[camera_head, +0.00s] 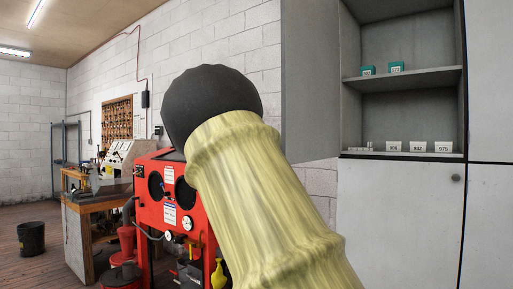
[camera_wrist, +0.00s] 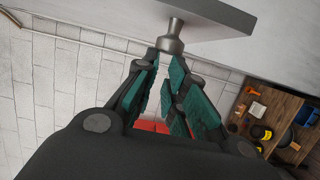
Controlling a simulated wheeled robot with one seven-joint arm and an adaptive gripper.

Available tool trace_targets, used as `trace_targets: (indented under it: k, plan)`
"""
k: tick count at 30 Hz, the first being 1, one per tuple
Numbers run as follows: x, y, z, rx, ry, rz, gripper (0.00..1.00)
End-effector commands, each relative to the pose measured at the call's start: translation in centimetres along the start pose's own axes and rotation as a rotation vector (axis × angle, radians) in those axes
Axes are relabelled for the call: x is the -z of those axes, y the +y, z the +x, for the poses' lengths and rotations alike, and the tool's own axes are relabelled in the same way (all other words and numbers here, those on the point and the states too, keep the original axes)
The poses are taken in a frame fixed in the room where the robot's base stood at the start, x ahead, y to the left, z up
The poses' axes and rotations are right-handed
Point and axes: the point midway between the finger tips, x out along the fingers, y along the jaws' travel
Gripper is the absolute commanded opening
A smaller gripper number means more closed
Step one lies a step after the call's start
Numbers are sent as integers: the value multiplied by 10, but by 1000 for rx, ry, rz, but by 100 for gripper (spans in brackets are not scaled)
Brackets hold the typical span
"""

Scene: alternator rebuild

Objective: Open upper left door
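The upper left door (camera_head: 310,85) of the grey cabinet stands open, swung out to the left of the shelves. In the wrist view a grey door panel (camera_wrist: 110,12) with a dark edge spans the top. A metal knob (camera_wrist: 171,37) sticks out from it toward my gripper (camera_wrist: 166,62). My gripper's teal-padded fingers are apart, with the knob at their tips. I cannot tell whether they touch it. In the head view my arm hides part of the scene, and my gripper is not visible.
The open compartment has a shelf (camera_head: 405,78) with teal boxes (camera_head: 396,67) and number labels (camera_head: 418,147) below. A closed lower door (camera_head: 400,215) has a round knob (camera_head: 456,178). A red cabinet (camera_head: 150,205), a workbench (camera_head: 85,200) and a black bin (camera_head: 31,238) stand left.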

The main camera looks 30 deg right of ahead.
Motion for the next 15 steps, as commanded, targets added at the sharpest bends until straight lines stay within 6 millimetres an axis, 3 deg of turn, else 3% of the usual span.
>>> trace_targets:
  k: [1, 15]
  plan:
    - [-2, 9, 3, -11, -1, 3, 0]
    - [10, 11, -15, -12, 19, 5, 0]
